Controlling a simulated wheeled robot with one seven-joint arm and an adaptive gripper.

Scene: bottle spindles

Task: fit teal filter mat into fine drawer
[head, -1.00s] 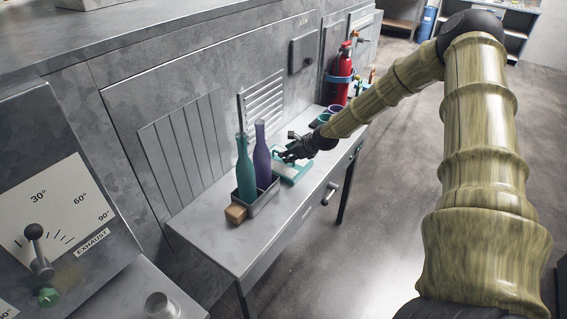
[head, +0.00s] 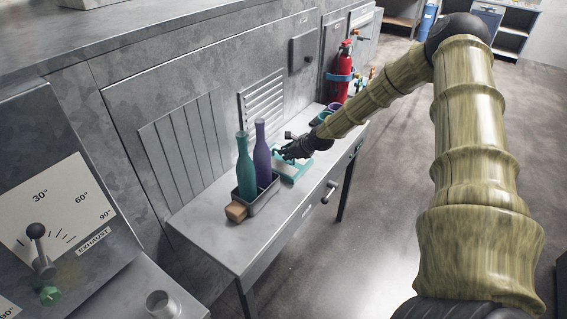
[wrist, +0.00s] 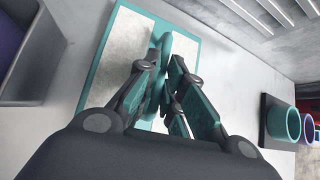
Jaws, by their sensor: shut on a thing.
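The teal filter mat (head: 292,170) lies on the grey bench, right of the bottle caddy. In the wrist view it is a pale sheet with a teal border (wrist: 98,70) and a raised teal grip (wrist: 180,43) in its middle. My gripper (wrist: 167,68) is over the mat with its fingers shut on this grip; it also shows in the head view (head: 285,154). The fingers hide part of the mat. A drawer front with a bar handle (head: 330,192) is under the bench top and looks closed. Its label is too small to read.
A caddy (head: 262,199) holds a teal bottle (head: 245,168) and a purple bottle (head: 262,150), with a tan block (head: 236,212) in front. Teal and purple cups (wrist: 284,122) stand to the mat's right. A red extinguisher (head: 342,75) is farther back. The floor before the bench is clear.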

